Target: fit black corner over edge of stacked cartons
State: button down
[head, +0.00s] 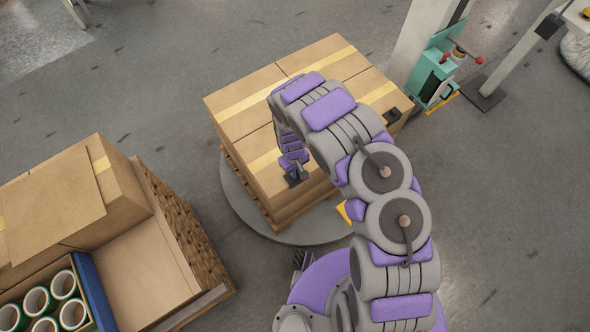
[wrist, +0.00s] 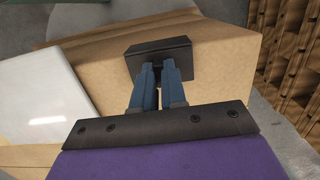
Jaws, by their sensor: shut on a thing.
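The stacked cartons (head: 240,115) stand on a round grey turntable (head: 238,195), with yellow tape across their tops. My gripper (head: 293,164) is at the near side of the stack, shut on a black corner (head: 296,179). In the wrist view the blue fingers of my gripper (wrist: 158,88) pinch the black corner (wrist: 160,56), which shows against a carton (wrist: 222,70) near its edge. Whether it touches the carton or is seated on the edge I cannot tell. A second black corner (head: 391,116) sits at the stack's right corner. My arm hides part of the stack.
An open box with green tape rolls (head: 38,300) and a large carton (head: 60,205) stand on a pallet (head: 180,235) at lower left. A teal machine (head: 435,75) stands by a post at upper right. Grey floor is clear around the turntable's left.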

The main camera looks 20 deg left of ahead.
jog(key=shift+f, duration=0.2)
jog(key=c, duration=0.7)
grip_release()
notch_tip(320, 180, up, 8)
jog(key=p, duration=0.7)
jog(key=shift+r, duration=0.1)
notch_tip(320, 180, up, 17)
jog(key=w+a+p, duration=0.1)
jog(key=shift+w+a, duration=0.2)
jog(key=shift+a, duration=0.1)
dwell(0.4)
